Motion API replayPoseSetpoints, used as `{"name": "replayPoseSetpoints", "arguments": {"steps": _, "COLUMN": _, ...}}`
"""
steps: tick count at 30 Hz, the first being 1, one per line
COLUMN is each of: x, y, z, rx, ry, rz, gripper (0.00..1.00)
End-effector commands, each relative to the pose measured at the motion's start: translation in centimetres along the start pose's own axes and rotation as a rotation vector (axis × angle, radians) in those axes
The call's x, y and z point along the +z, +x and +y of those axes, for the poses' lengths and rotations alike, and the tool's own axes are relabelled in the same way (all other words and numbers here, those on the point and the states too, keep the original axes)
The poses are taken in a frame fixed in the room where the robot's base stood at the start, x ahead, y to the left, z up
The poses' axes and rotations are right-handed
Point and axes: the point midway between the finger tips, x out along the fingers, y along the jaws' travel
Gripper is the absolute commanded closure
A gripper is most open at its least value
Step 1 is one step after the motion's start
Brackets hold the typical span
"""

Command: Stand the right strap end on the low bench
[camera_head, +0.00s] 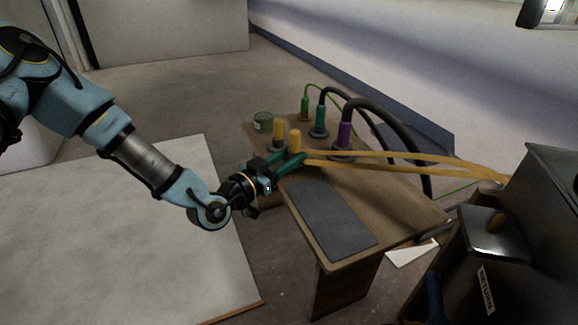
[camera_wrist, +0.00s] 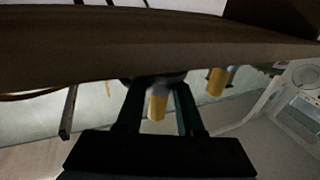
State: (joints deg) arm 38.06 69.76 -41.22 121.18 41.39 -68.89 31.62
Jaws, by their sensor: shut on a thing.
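The low bench (camera_head: 405,208) is a brown wooden top with a dark grey mat (camera_head: 330,218) on its near part. My gripper (camera_head: 289,163), with teal fingers, is over the bench's left edge, left of the mat's far end. It is shut on the right strap end (camera_head: 295,138), a yellow upright cylinder, also between my fingers in the wrist view (camera_wrist: 157,104). Whether its foot touches the bench is hidden. The other yellow strap end (camera_head: 279,131) stands just behind and left; it shows right of my fingers in the wrist view (camera_wrist: 217,82).
Yellow straps (camera_head: 415,160) run right across the bench. Purple (camera_head: 345,135), teal (camera_head: 320,120) and green (camera_head: 304,108) plugs with cables stand at the back, near a green jar (camera_head: 263,121). A dark cabinet (camera_head: 545,200) is at right. The mat is bare.

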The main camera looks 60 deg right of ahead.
Motion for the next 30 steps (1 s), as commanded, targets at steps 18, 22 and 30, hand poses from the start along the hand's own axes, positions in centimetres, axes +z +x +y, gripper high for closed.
{"name": "replayPoseSetpoints", "arguments": {"steps": 18, "x": 2.3, "y": -0.1, "z": 0.0, "rx": 0.000, "ry": 0.000, "rz": -0.001, "gripper": 0.62}}
{"name": "replayPoseSetpoints", "arguments": {"steps": 22, "x": 2.3, "y": -0.1, "z": 0.0, "rx": 0.000, "ry": 0.000, "rz": -0.001, "gripper": 0.47}}
{"name": "replayPoseSetpoints", "arguments": {"steps": 30, "x": 2.3, "y": -0.1, "z": 0.0, "rx": 0.000, "ry": 0.000, "rz": -0.001, "gripper": 0.33}}
